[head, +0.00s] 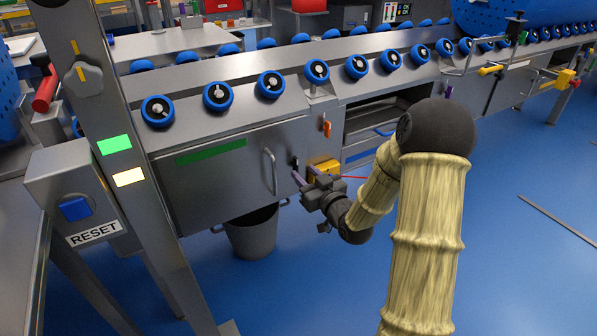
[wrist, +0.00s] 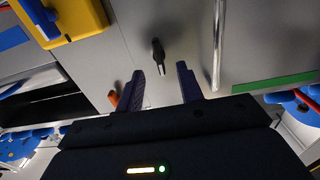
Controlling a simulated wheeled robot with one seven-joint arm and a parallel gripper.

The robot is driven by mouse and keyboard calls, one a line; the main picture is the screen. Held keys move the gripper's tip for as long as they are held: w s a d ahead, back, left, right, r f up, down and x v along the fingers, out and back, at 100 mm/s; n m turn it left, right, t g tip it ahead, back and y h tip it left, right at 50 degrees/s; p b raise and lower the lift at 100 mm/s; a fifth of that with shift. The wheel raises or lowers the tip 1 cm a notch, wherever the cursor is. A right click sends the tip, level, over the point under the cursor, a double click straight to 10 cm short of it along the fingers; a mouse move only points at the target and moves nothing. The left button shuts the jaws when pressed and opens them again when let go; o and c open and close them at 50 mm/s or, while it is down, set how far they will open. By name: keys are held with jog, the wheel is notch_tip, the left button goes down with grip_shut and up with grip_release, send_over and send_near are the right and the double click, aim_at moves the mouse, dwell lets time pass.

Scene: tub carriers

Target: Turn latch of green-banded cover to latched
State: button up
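The green-banded cover (head: 225,178) is a grey metal door with a green stripe and a bar handle (head: 270,170). Its stripe (wrist: 275,83) and handle (wrist: 218,45) also show in the wrist view. A small black latch (wrist: 158,55) sits beside the handle, its lever roughly upright in the picture. In the head view the latch (head: 295,163) is small and partly crowded by my gripper. My gripper (head: 304,176) is open and empty just in front of the panel. In the wrist view its two purple fingers (wrist: 162,84) stand either side of the latch's line, apart from it.
A yellow box (head: 325,168) is mounted close to my gripper; it also shows in the wrist view (wrist: 75,18). An orange lever (head: 326,129) is on the panel to the right. A grey bin (head: 252,235) stands below the cover. The blue floor at right is mostly clear.

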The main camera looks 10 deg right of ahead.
aim_at(297, 166)
jog(key=b+x, duration=0.1)
jog(key=x, duration=0.3)
jog(key=shift+w, duration=0.15)
grip_shut()
